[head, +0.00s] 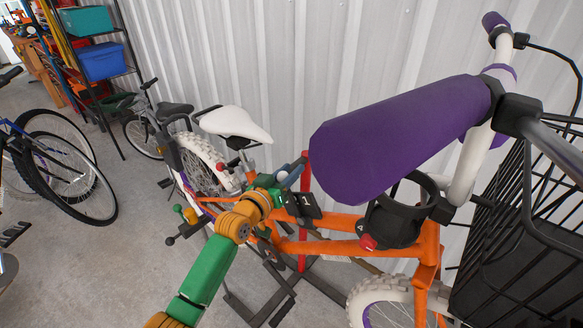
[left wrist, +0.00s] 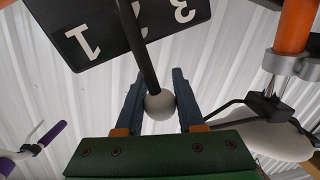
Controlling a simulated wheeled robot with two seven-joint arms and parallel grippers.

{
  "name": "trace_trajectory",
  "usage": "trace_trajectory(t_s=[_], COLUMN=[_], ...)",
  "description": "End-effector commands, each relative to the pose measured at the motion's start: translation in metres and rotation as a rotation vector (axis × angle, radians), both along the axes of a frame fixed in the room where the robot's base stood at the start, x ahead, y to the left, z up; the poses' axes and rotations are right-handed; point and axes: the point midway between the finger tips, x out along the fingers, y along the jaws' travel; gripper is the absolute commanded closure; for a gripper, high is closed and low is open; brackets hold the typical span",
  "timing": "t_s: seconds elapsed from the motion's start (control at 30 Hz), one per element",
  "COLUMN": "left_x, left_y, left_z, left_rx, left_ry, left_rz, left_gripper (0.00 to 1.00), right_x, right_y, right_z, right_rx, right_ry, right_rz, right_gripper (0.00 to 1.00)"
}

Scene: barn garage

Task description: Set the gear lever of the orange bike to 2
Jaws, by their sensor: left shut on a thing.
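The orange bike (head: 330,222) stands along the metal wall in the head view. Its gear lever has a grey ball knob (left wrist: 160,104) on a black stem (left wrist: 138,48). Behind the stem is a black number plate (left wrist: 85,28), also seen small on the frame in the head view (head: 303,208). My right gripper is not in view.
A purple handlebar grip (head: 400,135) and a black basket (head: 535,225) fill the right side. The white saddle (head: 235,124) is behind my gripper. Other bikes (head: 60,175) stand left; the floor between is open.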

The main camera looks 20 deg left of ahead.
Motion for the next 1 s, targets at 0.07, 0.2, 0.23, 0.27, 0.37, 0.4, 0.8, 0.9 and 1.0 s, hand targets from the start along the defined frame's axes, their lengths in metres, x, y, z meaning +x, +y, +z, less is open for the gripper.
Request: trace_trajectory(t_s=[0.07, 0.2, 0.23, 0.27, 0.37, 0.4, 0.8, 0.9, 1.0], left_x=[-0.0001, 0.0, 0.0, 0.0, 0.0, 0.0, 0.0001, 0.0001, -0.0013], left_y=[0.0005, 0.0006, 0.0006, 0.0006, 0.0005, 0.0005, 0.0003, 0.0002, 0.0004], left_z=[-0.0016, -0.0031, -0.0033, -0.0034, -0.0036, -0.0036, -0.003, -0.0029, -0.0028], left_rx=[-0.015, -0.03, -0.032, -0.033, -0.035, -0.035, -0.035, -0.035, -0.035], left_ry=[0.008, 0.013, 0.014, 0.015, 0.015, 0.015, 0.014, 0.014, 0.013], left_rz=[0.001, 0.001, 0.001, 0.001, 0.001, 0.001, 0.0, 0.0, 0.0], left_gripper=[1.0, 1.0, 1.0, 1.0, 1.0, 1.0, 0.33, 0.33, 0.33], right_x=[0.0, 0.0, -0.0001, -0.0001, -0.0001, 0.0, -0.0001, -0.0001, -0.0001], right_y=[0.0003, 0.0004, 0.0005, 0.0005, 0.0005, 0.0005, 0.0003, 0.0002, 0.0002], right_z=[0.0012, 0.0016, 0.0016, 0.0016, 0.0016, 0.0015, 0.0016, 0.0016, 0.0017], right_rx=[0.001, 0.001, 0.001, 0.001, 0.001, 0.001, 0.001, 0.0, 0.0], right_ry=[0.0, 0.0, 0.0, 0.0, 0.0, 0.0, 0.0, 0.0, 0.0], right_rz=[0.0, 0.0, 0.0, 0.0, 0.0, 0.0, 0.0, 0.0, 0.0], right_gripper=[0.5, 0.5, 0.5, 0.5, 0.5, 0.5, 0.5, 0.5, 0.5])
